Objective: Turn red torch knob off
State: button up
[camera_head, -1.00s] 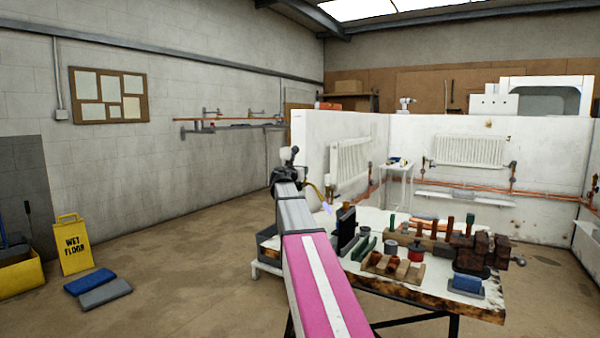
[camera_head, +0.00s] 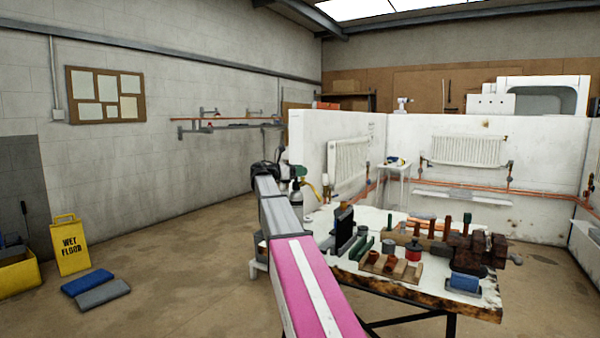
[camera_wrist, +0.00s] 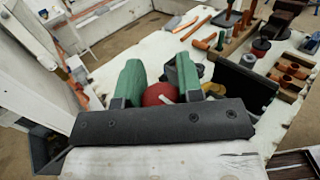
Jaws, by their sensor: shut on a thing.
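The red torch knob (camera_wrist: 160,93) sits between the green finger pads of my gripper (camera_wrist: 157,76) in the wrist view. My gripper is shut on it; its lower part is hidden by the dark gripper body. A yellow part (camera_wrist: 214,90) shows just right of the fingers. In the head view my gripper (camera_head: 292,172) is at the torch, at the table's far left side. The torch's grey cylinder (camera_head: 296,198) and curved brass tube (camera_head: 313,189) show beside it. I see no flame at the tube now. The knob is hidden in the head view.
The worktable (camera_head: 440,291) carries pipe pieces, a red tin (camera_head: 413,251), a vise (camera_head: 485,250) and a blue block (camera_head: 465,282). A dark upright plate (camera_head: 344,230) stands close right of the torch.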

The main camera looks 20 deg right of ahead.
jog(key=shift+m+g, duration=0.5)
jog(key=shift+g, duration=0.3)
jog(key=o, duration=0.9)
jog(key=a, duration=0.3)
jog(key=w+a, duration=0.1)
jog(key=a, duration=0.6)
jog(key=shift+w+a, duration=0.15)
jog(key=shift+a, duration=0.2)
